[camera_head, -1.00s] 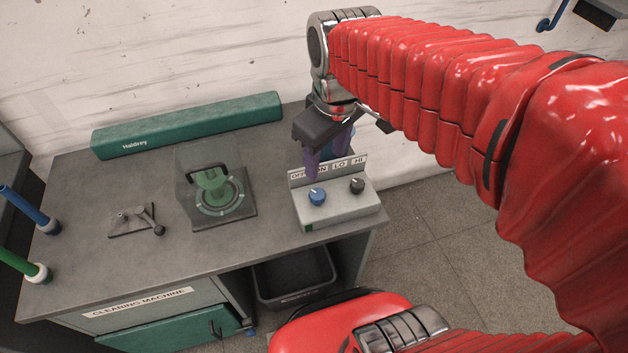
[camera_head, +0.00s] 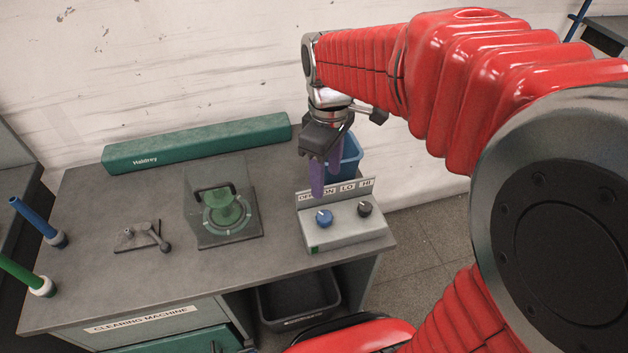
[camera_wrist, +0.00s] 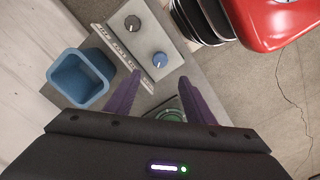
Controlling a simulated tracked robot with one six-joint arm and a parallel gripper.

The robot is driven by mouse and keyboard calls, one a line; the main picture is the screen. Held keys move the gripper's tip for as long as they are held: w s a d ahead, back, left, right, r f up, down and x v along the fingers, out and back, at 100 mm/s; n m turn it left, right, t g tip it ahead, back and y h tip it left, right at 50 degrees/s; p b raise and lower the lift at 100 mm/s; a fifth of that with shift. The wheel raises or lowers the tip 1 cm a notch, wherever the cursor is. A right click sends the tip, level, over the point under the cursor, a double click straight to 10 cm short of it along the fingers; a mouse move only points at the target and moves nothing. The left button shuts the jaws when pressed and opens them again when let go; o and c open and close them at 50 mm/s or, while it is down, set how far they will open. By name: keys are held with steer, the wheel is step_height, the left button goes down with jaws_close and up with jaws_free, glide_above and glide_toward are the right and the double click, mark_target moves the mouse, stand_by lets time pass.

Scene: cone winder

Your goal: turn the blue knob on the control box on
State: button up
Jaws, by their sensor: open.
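The control box (camera_head: 345,232) is a light grey box at the table's right front corner, with a label strip OFF, ON, LO, HI along its back. The blue knob (camera_head: 324,218) is on its left half, with a white mark that seems to point toward the label strip. A black knob (camera_head: 364,209) is to its right. My gripper (camera_head: 326,184) points down with purple fingers, open and empty, above and behind the blue knob, partly hiding the labels. In the wrist view, the blue knob (camera_wrist: 159,59) shows just beyond the fingertips, between their lines, apart from them.
A blue bin (camera_head: 351,158) stands behind the control box, close to my gripper. A clear-guarded green device (camera_head: 223,210) and a small lever plate (camera_head: 142,237) are to the left. A long green housing (camera_head: 198,143) runs along the table's back. A dark bin (camera_head: 298,301) is below.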

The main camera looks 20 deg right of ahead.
mark_target(325, 216)
step_height(325, 216, down, 13)
steer(key=shift+f, duration=0.15)
stand_by(0.4)
steer(key=shift+c, duration=0.2)
steer(key=c, duration=1)
